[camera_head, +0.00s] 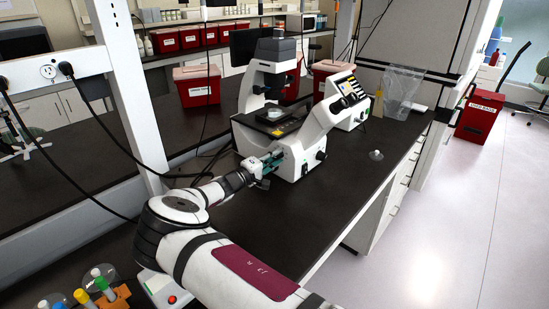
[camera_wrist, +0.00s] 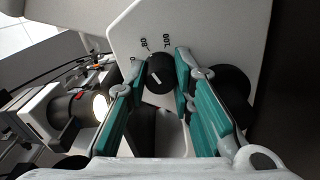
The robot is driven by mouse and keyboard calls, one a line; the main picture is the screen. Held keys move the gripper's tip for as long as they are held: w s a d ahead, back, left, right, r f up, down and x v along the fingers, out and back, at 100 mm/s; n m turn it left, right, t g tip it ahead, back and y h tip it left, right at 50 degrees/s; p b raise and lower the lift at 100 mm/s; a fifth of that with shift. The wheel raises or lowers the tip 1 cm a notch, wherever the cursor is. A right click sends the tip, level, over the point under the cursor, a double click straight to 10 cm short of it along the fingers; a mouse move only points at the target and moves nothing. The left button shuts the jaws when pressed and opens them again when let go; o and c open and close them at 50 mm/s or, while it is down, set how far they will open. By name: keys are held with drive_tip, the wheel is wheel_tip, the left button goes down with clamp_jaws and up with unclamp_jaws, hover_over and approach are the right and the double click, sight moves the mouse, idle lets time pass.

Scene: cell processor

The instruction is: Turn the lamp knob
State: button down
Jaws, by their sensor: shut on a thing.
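The lamp knob (camera_wrist: 161,72) is a round black knob with a white mark, on the white side face of the microscope (camera_wrist: 205,22). Printed marks show on the face above it. My gripper (camera_wrist: 158,78) has its two teal fingers closed on the knob, one on each side. In the head view the white microscope (camera_head: 292,150) stands on the black bench, and my gripper (camera_head: 272,163) is at its left side. The knob itself is hidden there.
A larger black knob (camera_wrist: 230,88) is close to the right finger. Red boxes (camera_head: 197,85) stand behind the microscope. A clear bag (camera_head: 400,92) and a small clear item (camera_head: 376,155) are on the bench to the right. The black bench top (camera_head: 280,225) in front is mostly clear.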

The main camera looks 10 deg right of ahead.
drive_tip(key=shift+f, duration=0.15)
drive_tip(key=c, duration=1.4)
unclamp_jaws()
drive_tip(key=shift+o, duration=0.2)
